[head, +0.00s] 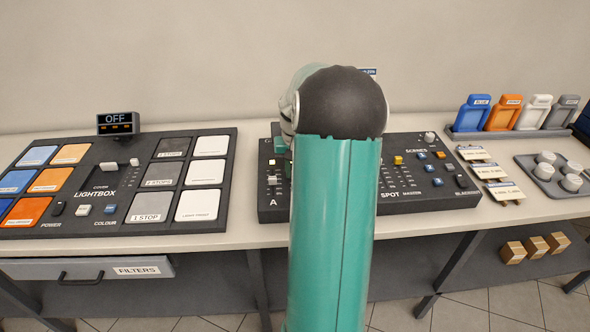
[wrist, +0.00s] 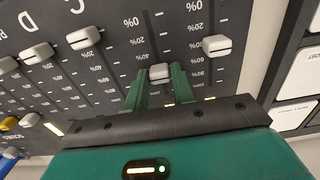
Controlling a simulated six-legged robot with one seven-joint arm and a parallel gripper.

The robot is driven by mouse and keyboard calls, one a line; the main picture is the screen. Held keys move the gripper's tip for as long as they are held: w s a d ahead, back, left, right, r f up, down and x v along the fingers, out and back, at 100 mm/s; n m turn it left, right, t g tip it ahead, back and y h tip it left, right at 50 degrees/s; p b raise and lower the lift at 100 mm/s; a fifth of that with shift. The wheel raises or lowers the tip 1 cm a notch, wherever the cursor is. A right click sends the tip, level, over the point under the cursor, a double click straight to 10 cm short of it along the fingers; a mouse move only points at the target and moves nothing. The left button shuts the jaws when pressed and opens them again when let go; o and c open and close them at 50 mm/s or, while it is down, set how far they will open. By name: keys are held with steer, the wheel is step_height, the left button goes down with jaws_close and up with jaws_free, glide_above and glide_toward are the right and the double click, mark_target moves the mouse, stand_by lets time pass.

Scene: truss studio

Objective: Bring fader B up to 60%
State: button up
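Fader B's light grey cap (wrist: 160,72) stands between the two green fingers of my gripper (wrist: 160,78) in the wrist view. The fingertips sit close against its two sides, and the gripper looks shut on it. The cap is well down its track from the 0% mark, seemingly near 60%; a finger hides part of its scale, so the exact value cannot be read. In the head view my arm hides the gripper and fader B on the dark lighting console (head: 412,199).
Fader A's cap (wrist: 217,46) and fader C's cap (wrist: 83,37) flank fader B. Fader D's cap (wrist: 37,52) lies farther left. In the head view, the lightbox panel (head: 98,193) is left of the console, and white-and-tan cards (head: 473,153) lie right of it.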

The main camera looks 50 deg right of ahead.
steer(key=o, duration=0.3)
steer(key=shift+r, duration=0.15)
step_height(320, 180, up, 14)
steer(key=shift+f, duration=0.2)
stand_by(0.6)
